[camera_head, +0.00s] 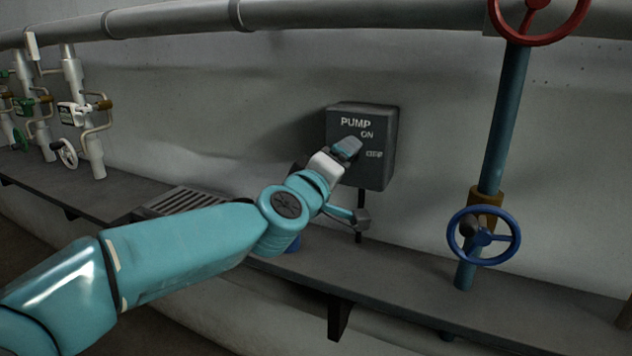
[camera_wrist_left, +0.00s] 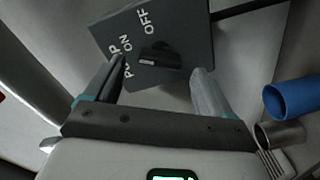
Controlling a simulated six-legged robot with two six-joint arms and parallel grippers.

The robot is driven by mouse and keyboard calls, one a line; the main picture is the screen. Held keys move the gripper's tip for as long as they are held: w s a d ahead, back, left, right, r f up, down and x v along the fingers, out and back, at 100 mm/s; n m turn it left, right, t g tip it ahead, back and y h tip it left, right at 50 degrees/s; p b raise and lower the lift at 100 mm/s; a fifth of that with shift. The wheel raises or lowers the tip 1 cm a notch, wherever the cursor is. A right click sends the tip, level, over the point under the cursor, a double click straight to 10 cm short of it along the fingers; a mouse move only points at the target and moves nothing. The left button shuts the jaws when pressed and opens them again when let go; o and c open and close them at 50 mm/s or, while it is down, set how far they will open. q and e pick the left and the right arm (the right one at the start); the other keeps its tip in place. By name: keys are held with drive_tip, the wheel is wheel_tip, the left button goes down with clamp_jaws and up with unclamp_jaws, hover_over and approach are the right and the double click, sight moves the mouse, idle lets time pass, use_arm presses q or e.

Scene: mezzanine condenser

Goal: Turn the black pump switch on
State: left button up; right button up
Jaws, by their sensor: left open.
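A dark grey box (camera_head: 372,180) marked PUMP, ON and OFF is mounted on the wall near the centre of the head view. My left gripper (camera_head: 347,149) is in front of its face and hides the switch there. In the left wrist view the box (camera_wrist_left: 185,25) is straight ahead, and the black pump switch (camera_wrist_left: 160,56) projects from its face below the lettering. My left gripper (camera_wrist_left: 155,78) is open, with one finger on each side of the switch as seen here. I cannot tell whether the fingers touch it. My right gripper is not in view.
A ledge (camera_head: 400,270) runs below the box. A blue handwheel (camera_head: 484,238) and a red handwheel (camera_head: 540,15) are on the pipe at right. White pipes (camera_head: 75,90) with valves stand at left. A blue cylinder (camera_wrist_left: 292,97) is at right in the wrist view.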

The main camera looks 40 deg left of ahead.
use_arm(q)
drive_tip(key=p+v, duration=0.3)
drive_tip(key=v, duration=1)
drive_tip(key=shift+s, duration=0.35)
drive_tip(key=shift+d, duration=0.15)
drive_tip(key=w+d+f+m+g+h, duration=0.1)
drive_tip(key=w+d+f+m+g, duration=0.15)
drive_tip(key=f, duration=0.75)
drive_tip(key=w+d+f+m+g+h, duration=0.2)
drive_tip(key=d+f, duration=0.2)
drive_tip(key=f, duration=0.6)
drive_tip(key=w+d+f+m+g+h, duration=0.1)
drive_tip(key=w+d+f+m+g, duration=0.2)
drive_tip(key=f, duration=0.7)
drive_tip(key=s+d+f+m+g+h, duration=0.1)
drive_tip(key=s+d+f+g, duration=0.2)
drive_tip(key=f, duration=0.6)
drive_tip(key=s+d+f+m+g+h, duration=0.15)
drive_tip(key=s+f, duration=0.25)
drive_tip(key=f, duration=0.4)
drive_tip(key=s+d+f+m+g+h, duration=0.25)
drive_tip(key=s+d+f+g, duration=0.3)
drive_tip(key=s+f, duration=0.6)
wheel_tip(320, 180, up, 16)
drive_tip(key=s+y+p, duration=0.1)
drive_tip(key=p, duration=1.4)
drive_tip(key=shift+s+d, duration=0.3)
